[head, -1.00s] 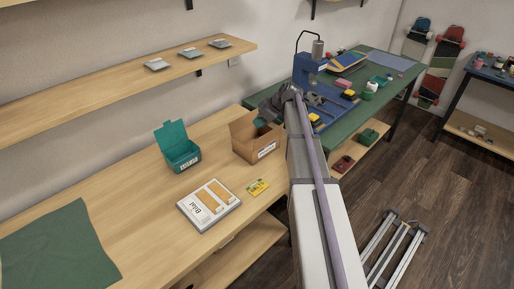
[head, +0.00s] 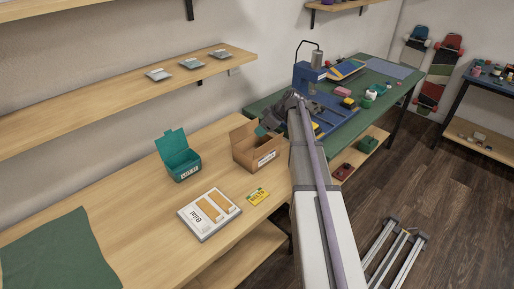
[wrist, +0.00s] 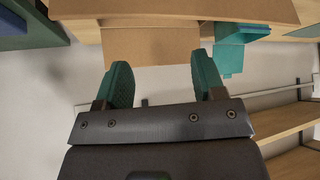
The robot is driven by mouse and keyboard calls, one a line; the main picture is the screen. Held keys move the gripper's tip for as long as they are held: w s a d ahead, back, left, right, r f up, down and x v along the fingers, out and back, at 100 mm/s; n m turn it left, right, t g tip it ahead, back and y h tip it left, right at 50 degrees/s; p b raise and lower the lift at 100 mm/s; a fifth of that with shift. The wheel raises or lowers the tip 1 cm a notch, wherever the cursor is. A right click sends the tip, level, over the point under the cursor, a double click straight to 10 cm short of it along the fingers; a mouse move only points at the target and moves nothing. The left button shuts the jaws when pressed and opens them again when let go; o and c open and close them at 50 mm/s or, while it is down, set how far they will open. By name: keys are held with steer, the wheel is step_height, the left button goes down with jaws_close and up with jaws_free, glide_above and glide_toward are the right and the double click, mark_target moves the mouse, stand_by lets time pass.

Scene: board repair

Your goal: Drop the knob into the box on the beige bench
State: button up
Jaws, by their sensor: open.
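An open cardboard box (head: 266,160) with a white label stands on the beige bench (head: 130,170). The cardboard box's flap (wrist: 150,46) shows beyond the fingertips. I cannot see the knob in any view; the inside of the box is mostly hidden.
A teal lidded box (head: 184,165) stands left of the cardboard box. A white boxed kit (head: 208,214) and a yellow packet (head: 258,197) lie in front. A green cloth (head: 60,252) covers the near left. A green bench (head: 378,104) with a blue press stands behind right.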

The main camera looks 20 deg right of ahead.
steer(key=p+v, duration=0.5)
steer(key=v, duration=0.4)
steer(key=shift+p, duration=0.35)
